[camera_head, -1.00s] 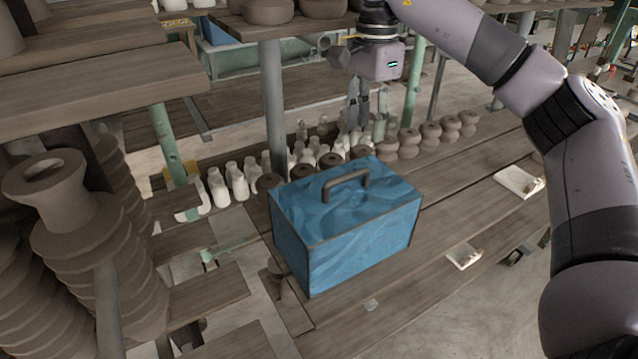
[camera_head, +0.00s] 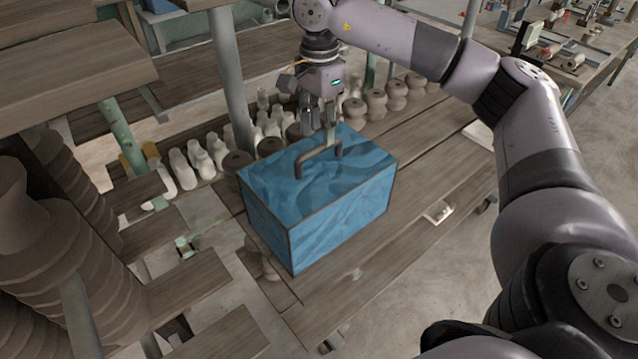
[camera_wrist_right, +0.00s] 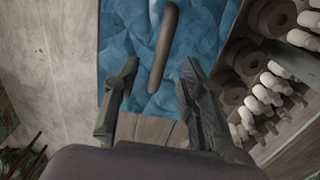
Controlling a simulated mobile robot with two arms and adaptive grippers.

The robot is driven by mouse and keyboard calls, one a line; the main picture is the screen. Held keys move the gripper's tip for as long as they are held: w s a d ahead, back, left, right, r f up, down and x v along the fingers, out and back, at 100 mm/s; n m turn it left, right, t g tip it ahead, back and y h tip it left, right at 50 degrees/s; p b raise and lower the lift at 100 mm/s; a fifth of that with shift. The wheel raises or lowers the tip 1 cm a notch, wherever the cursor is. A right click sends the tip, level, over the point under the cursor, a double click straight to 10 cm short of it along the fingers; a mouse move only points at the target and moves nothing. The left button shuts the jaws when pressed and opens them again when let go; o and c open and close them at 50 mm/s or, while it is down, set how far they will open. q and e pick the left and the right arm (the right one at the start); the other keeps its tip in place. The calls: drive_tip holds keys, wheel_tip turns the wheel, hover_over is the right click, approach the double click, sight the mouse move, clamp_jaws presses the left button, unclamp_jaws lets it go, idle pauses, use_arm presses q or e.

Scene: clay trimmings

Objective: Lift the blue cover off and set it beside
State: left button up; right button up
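The blue cover (camera_head: 325,212) is a box-shaped lid with dark edges, sitting on the wooden bench. A dark bar handle (camera_head: 318,157) stands on its top. What is under the cover is hidden. My right gripper (camera_head: 320,140) is just above the cover's top, close to the handle. In the right wrist view its two fingers (camera_wrist_right: 155,85) are spread apart, with the handle (camera_wrist_right: 165,50) ahead of and between them, and nothing is gripped. The blue top (camera_wrist_right: 215,35) also fills much of that view. My left gripper is not in view.
Rows of white bottles (camera_head: 200,158) and brown clay pieces (camera_head: 376,104) stand behind the cover.

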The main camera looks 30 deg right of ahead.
sight(319, 146)
drive_tip(key=shift+f, duration=0.35)
wheel_tip(319, 146, down, 5)
drive_tip(key=shift+r+p, duration=0.1)
drive_tip(key=shift+p, duration=1)
drive_tip(key=shift+f, duration=0.3)
drive_tip(key=shift+c, duration=0.4)
clamp_jaws()
drive_tip(key=shift+w+r, duration=0.1)
